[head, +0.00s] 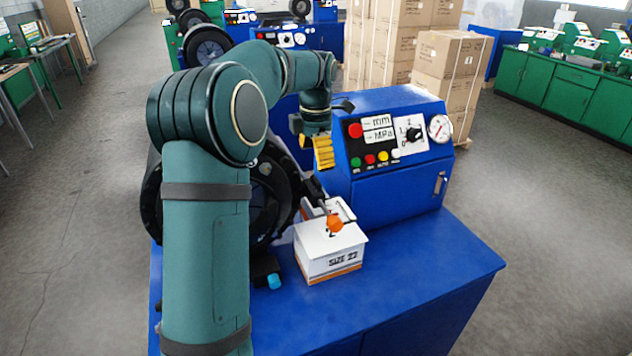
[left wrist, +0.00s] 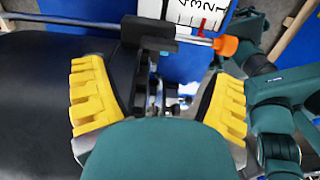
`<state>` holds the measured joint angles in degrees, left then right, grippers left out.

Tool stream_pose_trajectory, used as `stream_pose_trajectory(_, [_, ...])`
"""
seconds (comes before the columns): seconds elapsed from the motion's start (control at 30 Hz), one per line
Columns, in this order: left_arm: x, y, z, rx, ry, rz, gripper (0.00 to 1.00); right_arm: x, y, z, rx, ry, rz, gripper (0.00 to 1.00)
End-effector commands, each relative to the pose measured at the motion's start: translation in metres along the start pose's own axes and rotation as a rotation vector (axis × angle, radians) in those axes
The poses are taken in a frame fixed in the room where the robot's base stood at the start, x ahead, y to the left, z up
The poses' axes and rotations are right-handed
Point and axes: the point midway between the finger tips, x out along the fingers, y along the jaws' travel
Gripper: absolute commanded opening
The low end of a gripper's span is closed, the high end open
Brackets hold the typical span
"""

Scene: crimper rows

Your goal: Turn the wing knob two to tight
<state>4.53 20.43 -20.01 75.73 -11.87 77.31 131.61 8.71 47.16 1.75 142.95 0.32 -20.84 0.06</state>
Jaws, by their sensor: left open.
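A blue crimper control box (head: 400,195) stands on a blue bench in the head view. Its panel carries a black knob (head: 413,134) on a white plate marked with numbers. I cannot tell whether this is the wing knob. My left gripper (head: 323,152) is left of the panel, its yellow fingers pointing down, apart from the black knob. In the left wrist view its fingers (left wrist: 158,100) are spread wide. Small dark and grey metal parts (left wrist: 160,92) show between them, too small to make out. No object is visibly gripped. My right gripper is not in view.
A rod with an orange tip (left wrist: 225,45) crosses near a numbered white scale (left wrist: 196,14). A white "SIZE 22" box (head: 330,258) stands on the blue bench (head: 430,275). A gauge (head: 440,128) sits right of the knob. My left arm hides much of the crimper.

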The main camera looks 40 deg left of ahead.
Motion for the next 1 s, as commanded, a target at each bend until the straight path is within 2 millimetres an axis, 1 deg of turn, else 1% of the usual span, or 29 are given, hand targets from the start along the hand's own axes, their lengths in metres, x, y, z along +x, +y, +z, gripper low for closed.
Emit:
stream_pose_trajectory(0.03, [0.012,-0.001,0.000,0.000,0.002,-0.003,0.85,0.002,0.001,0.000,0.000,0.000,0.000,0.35])
stream_pose_trajectory(0.2, [0.042,0.000,-0.001,0.000,0.002,-0.001,0.85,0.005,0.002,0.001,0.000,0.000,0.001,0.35])
stream_pose_trajectory(0.3, [0.055,0.000,0.000,0.000,0.001,-0.001,0.85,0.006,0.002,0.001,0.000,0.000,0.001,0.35])
stream_pose_trajectory(0.4, [0.064,0.000,0.000,0.001,0.001,-0.001,0.85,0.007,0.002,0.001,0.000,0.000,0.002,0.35])
stream_pose_trajectory(0.53, [0.070,0.000,0.000,0.001,0.000,0.000,0.85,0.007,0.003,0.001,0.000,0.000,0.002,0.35])
stream_pose_trajectory(0.8, [0.070,0.000,0.000,0.001,-0.001,0.000,0.85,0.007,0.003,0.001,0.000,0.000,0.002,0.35])
stream_pose_trajectory(0.83, [0.070,0.000,0.000,0.001,-0.001,0.000,0.81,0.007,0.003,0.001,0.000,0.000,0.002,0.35])
stream_pose_trajectory(0.87, [0.070,0.000,0.000,0.001,-0.001,0.000,0.70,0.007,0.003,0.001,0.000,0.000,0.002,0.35])
stream_pose_trajectory(0.9, [0.070,0.000,0.000,0.001,-0.001,0.000,0.56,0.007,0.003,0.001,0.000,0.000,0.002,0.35])
stream_pose_trajectory(0.97, [0.070,0.000,0.000,0.001,-0.001,0.000,0.35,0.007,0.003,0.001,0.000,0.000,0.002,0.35])
stream_pose_trajectory(1.0, [0.070,0.000,0.000,0.001,-0.001,0.000,0.21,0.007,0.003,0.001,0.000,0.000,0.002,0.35])
